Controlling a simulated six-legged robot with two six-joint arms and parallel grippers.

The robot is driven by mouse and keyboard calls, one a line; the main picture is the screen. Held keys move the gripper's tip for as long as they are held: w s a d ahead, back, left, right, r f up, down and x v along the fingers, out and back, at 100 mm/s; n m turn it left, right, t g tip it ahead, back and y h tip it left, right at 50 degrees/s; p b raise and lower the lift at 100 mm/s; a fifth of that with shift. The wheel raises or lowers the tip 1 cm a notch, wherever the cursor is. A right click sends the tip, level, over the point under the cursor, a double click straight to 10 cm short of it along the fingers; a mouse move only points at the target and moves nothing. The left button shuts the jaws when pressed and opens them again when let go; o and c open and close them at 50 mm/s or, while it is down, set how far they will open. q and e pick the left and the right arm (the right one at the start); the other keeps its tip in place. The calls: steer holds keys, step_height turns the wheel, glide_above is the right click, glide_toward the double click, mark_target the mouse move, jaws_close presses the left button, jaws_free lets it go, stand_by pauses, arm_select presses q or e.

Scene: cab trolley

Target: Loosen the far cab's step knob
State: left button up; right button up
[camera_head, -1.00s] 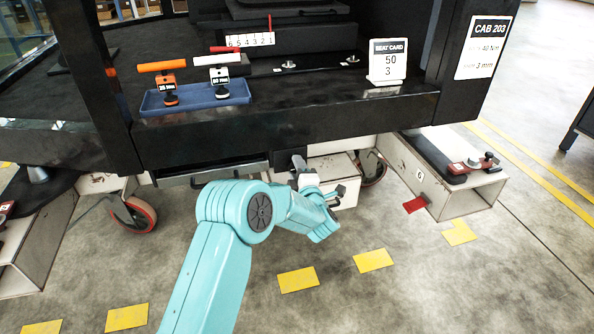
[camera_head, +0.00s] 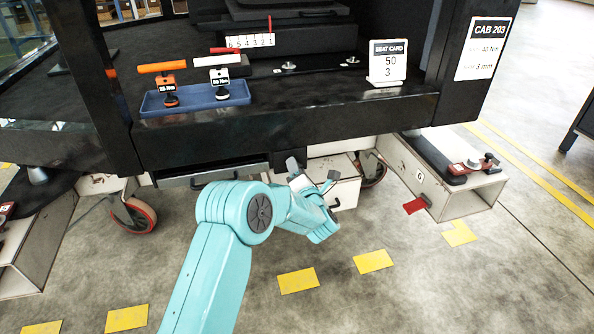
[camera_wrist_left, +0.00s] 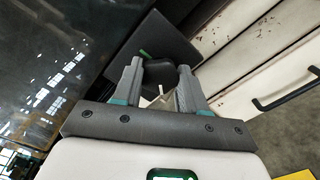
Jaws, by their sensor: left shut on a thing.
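The cab (camera_head: 300,125) stands in front of me, with a CAB 203 card (camera_head: 487,47) on its right post. My left gripper (camera_head: 311,177) is under the cab's front edge, fingers pointing up toward the underside. In the left wrist view, my left gripper (camera_wrist_left: 159,68) is shut on a dark rounded step knob (camera_wrist_left: 158,74), with one finger on each side. A dark plate (camera_wrist_left: 172,42) lies just behind the knob. In the head view I cannot make out the knob, hidden by the gripper and the edge. My right gripper is not in view.
A blue tray (camera_head: 152,107) with orange and white torque tools and a seat card (camera_head: 388,62) stand on the cab ledge. A white drawer box (camera_head: 345,192), a caster (camera_head: 135,214) and a beam with a red clamp (camera_head: 470,167) flank the gripper below. The floor in front is open.

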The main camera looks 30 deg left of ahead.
arm_select(q)
steer(key=shift+n, duration=0.3)
steer(key=o, duration=1.1)
steer(key=shift+c, duration=0.2)
steer(key=v, duration=1.6)
steer(key=shift+s, duration=0.15)
steer(key=shift+d, duration=0.1)
